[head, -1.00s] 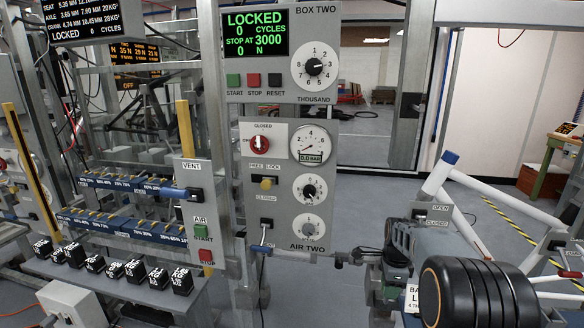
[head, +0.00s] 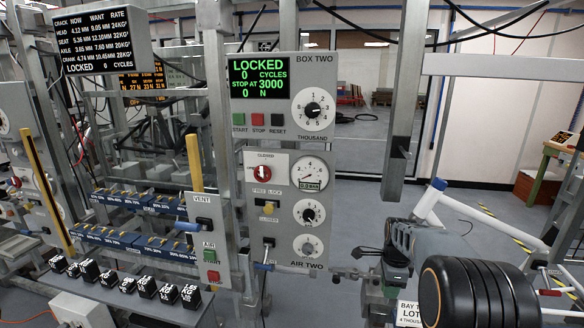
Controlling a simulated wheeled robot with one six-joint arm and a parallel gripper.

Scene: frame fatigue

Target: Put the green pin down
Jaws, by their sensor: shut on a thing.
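My gripper (head: 393,268) is at the lower middle right, in front of the grey stand, at the end of my arm. It is shut on a small green piece, which I take to be the green pin (head: 389,291). The pin shows just below the gripper's dark parts, and most of it is hidden or too small to make out. It appears held clear of the floor; I cannot tell whether it touches anything below.
The BOX TWO panel (head: 331,140) reads LOCKED. Left of it are blue racks (head: 140,243) and a row of black labelled weights (head: 128,285). A white bicycle frame with a blue end (head: 439,184) is at right. Open grey floor (head: 362,200) shows behind.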

